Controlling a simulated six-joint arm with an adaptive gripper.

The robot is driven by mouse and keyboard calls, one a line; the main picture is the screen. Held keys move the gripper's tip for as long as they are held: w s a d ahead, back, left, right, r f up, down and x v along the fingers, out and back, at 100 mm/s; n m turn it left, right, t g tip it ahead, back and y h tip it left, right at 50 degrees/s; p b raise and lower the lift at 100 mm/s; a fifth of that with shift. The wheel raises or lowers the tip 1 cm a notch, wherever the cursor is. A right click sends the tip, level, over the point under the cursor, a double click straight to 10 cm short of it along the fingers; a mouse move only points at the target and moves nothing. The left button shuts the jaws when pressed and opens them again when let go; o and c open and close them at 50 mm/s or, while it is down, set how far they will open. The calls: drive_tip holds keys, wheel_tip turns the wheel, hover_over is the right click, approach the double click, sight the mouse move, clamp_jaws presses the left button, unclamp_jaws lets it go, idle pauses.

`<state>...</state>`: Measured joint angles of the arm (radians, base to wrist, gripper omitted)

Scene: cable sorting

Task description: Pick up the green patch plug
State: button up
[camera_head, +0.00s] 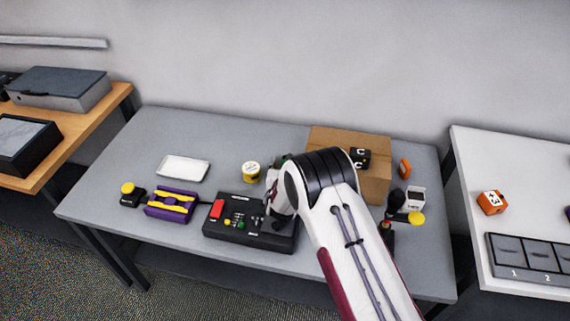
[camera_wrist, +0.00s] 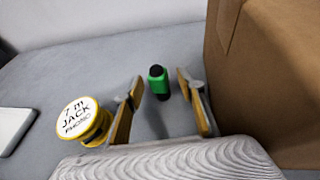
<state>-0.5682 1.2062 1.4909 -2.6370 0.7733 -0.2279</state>
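The green patch plug (camera_wrist: 159,83) stands on the grey table in the wrist view, green with a black top. It sits between and slightly beyond the two fingertips of my gripper (camera_wrist: 160,88). The fingers are spread open, with a gap on each side of the plug. In the head view my gripper (camera_head: 275,190) is mostly hidden behind my own arm, above the table near the black panel. A small green and dark patch there (camera_head: 284,160) may be the plug, largely covered.
A yellow spool labelled jack (camera_wrist: 84,121) stands left of my gripper. A cardboard box (camera_wrist: 270,80) rises close on the right. A black panel (camera_head: 225,240), a purple holder (camera_head: 160,212) and a white tray (camera_head: 183,168) are on the grey table (camera_head: 110,180).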

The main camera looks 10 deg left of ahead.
drive_tip(key=shift+w+f, duration=0.1)
drive_tip(key=shift+w, duration=0.15)
idle(0.4)
clamp_jaws()
